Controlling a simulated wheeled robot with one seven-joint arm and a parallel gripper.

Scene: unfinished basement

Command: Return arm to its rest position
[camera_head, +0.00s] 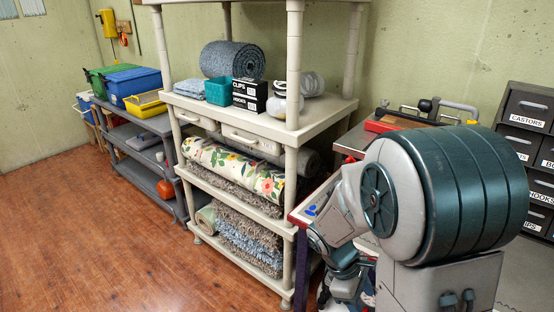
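My arm (450,190) fills the right foreground, with a large teal and grey joint housing close to the camera. A pale link runs down and to the left from it, to smaller teal and grey joints (343,268) near the bottom edge. The arm is bent, and its lower part runs out of the picture. I can make out no gripper fingers, and I see nothing held.
A beige shelf unit (292,165) with rolled rugs stands at centre, close left of my arm. A red-edged workbench (302,214) and labelled drawers (527,109) are behind my arm. A grey shelf (157,122) with bins stands farther left. The wooden floor (85,220) at left is clear.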

